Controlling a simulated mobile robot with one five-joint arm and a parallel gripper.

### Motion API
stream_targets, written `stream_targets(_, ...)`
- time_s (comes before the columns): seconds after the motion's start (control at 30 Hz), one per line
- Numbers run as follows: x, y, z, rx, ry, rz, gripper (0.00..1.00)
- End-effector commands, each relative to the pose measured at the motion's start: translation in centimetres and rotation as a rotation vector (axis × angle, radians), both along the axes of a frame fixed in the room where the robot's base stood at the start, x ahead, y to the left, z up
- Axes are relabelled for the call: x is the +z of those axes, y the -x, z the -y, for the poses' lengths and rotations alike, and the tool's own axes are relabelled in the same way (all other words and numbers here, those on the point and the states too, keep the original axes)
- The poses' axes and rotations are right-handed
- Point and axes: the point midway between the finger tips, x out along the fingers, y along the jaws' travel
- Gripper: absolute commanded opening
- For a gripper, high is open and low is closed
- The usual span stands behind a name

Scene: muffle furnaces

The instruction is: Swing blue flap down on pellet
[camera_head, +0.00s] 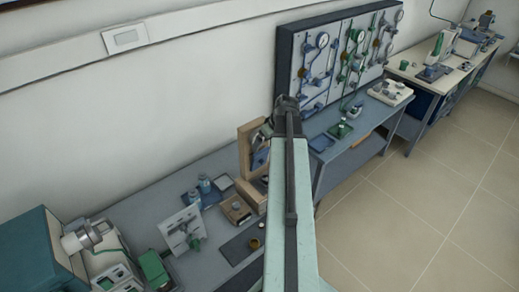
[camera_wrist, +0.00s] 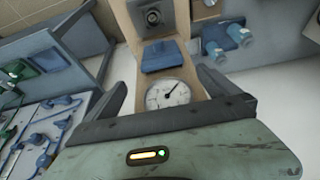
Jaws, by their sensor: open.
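The blue flap (camera_wrist: 163,56) sits on a wooden stand (camera_wrist: 121,20) in the wrist view, between the stand's dial gauge (camera_wrist: 168,94) and a dark round fitting (camera_wrist: 152,16). In the head view the flap (camera_head: 260,158) shows at the front of the upright wooden board (camera_head: 245,147), partly behind my arm. The flap appears tilted up, clear of the dark fitting. I cannot make out the pellet for certain. My gripper (camera_wrist: 162,82) is open and empty, its two fingers on either side of the gauge in the wrist view.
Blue-capped bottles (camera_head: 205,184) stand left of the wooden stand. A small wooden block device (camera_head: 235,209) and a white panel (camera_head: 181,230) are nearby on the grey bench.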

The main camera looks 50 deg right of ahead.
Motion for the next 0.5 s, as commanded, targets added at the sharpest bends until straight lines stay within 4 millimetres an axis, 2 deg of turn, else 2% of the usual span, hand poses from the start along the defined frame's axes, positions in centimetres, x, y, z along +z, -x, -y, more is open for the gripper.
stream_targets(0.03,-1.2,-0.4,-0.1,0.003,0.000,0.000,1.00)
stream_targets(0.3,-5.7,-2.5,-0.3,0.012,0.001,0.000,1.00)
stream_targets(0.5,-6.7,-3.2,-0.3,0.012,0.001,0.000,1.00)
